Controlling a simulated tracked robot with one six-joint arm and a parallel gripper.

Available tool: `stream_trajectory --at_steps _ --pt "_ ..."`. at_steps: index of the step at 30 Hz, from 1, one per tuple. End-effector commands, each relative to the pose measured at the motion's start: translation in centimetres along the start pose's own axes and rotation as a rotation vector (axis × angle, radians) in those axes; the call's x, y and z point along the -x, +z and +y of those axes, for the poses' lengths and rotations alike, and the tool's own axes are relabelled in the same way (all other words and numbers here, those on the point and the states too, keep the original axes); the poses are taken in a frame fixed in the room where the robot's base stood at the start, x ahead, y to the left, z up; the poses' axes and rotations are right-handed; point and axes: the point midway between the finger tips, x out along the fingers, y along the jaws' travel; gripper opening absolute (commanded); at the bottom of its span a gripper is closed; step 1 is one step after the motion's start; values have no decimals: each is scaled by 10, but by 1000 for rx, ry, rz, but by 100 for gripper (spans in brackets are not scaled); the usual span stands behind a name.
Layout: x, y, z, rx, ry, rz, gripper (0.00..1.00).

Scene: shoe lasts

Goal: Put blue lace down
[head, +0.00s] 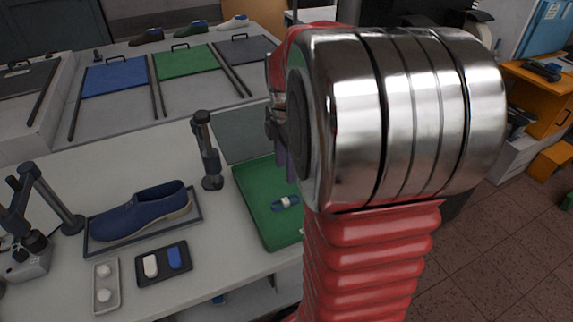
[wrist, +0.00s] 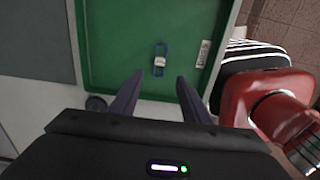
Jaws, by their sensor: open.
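The blue lace (head: 285,203) is a small blue bundle with a pale band around its middle. It lies in the green tray (head: 254,220), toward the tray's right side in the head view. In the wrist view the lace (wrist: 160,58) lies on the green tray floor (wrist: 115,45), beyond my fingertips. My gripper (wrist: 158,82) is open, with its two dark fingers apart and nothing between them. The fingertips are apart from the lace in the picture; their height above the tray is hard to tell. In the head view my arm hides most of the gripper.
A blue shoe (head: 140,215) sits on a dark tray at the left. A dark holder (head: 163,263) with a white and a blue piece stands before it. A black post (head: 207,150) rises left of the green tray. A white label (wrist: 203,53) lies at the tray's right.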

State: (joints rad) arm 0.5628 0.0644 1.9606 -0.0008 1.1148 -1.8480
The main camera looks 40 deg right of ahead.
Motion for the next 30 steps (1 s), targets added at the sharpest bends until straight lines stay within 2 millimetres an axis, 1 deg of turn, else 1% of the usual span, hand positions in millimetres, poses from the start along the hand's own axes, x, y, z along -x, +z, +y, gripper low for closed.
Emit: stream_trajectory --at_steps 7,11,14,20,24,30 --pt "2 -3 -1 -9 5 -1 42" --pt "10 -16 -5 -63 29 -6 42" --pt "19 -34 -12 -144 62 -8 42" --pt "39 -78 -35 -355 145 10 42" --pt "50 -105 -53 -506 201 43 42" --pt "60 -139 -83 -720 268 119 42"
